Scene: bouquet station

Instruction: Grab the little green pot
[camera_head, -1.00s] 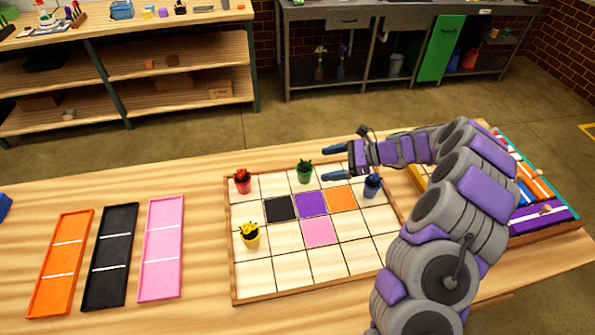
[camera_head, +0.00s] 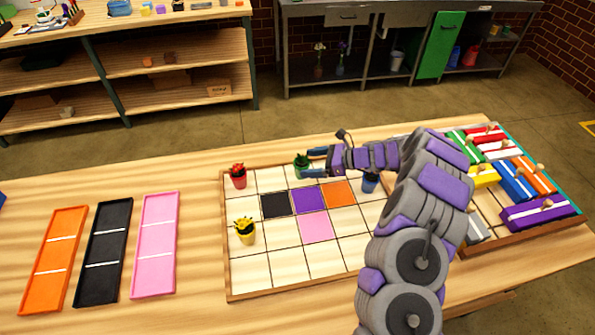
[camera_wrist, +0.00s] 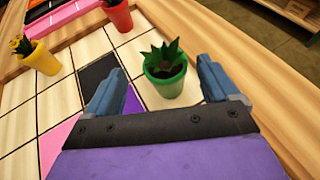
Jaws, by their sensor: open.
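The little green pot (camera_head: 302,168) holds a spiky green plant and stands upright on a pale tile at the back of the board. My gripper (camera_head: 316,162) is at its right side, low over the board, with its fingers pointing left toward it. In the wrist view the green pot (camera_wrist: 165,80) stands just ahead of and between the two blue fingertips of my gripper (camera_wrist: 158,75). The gripper is open, and a gap shows on each side of the pot. Nothing is held.
A red pot (camera_head: 237,175), a yellow pot (camera_head: 245,230) and a blue pot (camera_head: 370,182) also stand on the tiled board (camera_head: 290,265). Orange, black and pink trays (camera_head: 155,245) lie left. A tray of coloured blocks (camera_head: 560,225) lies right.

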